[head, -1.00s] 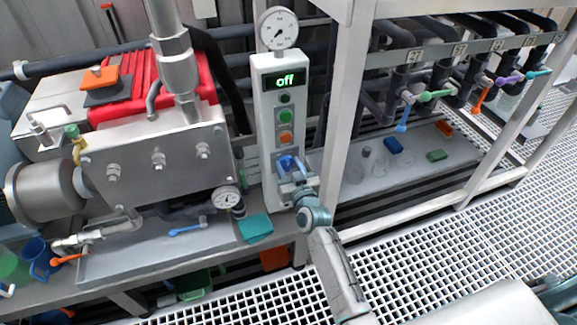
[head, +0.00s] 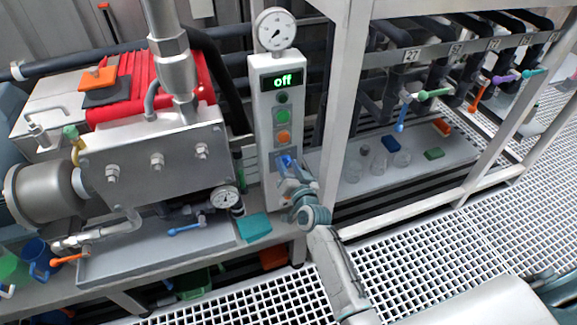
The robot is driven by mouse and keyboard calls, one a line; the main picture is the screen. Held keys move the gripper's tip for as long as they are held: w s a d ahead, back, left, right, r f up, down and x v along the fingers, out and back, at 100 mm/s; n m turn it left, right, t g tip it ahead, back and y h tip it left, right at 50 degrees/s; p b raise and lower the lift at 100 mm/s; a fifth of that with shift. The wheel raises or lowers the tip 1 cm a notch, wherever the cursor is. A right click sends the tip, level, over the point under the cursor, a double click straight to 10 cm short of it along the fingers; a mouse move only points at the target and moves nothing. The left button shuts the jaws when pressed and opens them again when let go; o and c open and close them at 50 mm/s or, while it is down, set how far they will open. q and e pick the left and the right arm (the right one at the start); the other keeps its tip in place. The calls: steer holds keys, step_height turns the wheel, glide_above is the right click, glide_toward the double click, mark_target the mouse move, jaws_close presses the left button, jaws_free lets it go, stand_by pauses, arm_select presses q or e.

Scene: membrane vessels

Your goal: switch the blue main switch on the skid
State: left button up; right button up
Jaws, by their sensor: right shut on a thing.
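The blue main switch (head: 287,160) is low on the front of the grey control panel (head: 262,118), below the orange and green buttons. The panel's display (head: 282,81) reads "off" in green. My right gripper (head: 287,168) is at the switch and shut on it, and it covers the switch's lower part. My right arm reaches up to it from the lower middle of the picture. The switch's exact turn angle is hard to make out. My left gripper is not in view.
A round gauge (head: 275,29) tops the panel. A white frame post (head: 341,100) stands close at its right. A teal cloth (head: 254,227) lies on the ledge at lower left of the panel. Valves with coloured handles (head: 434,93) hang at the right. Grating floor (head: 440,255) is open.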

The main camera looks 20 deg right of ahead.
steer(key=o, duration=1)
steer(key=shift+c, duration=0.2)
steer(key=shift+s, duration=0.1)
steer(key=shift+s+f, duration=0.1)
steer(key=shift+s, duration=0.2)
steer(key=s, duration=0.2)
steer(key=shift+s+f, duration=0.1)
steer(key=shift+s, duration=0.3)
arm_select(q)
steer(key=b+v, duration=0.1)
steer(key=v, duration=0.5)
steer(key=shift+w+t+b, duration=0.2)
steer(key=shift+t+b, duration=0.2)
arm_select(e)
glide_toward(288, 165)
steer(key=shift+s, duration=0.85)
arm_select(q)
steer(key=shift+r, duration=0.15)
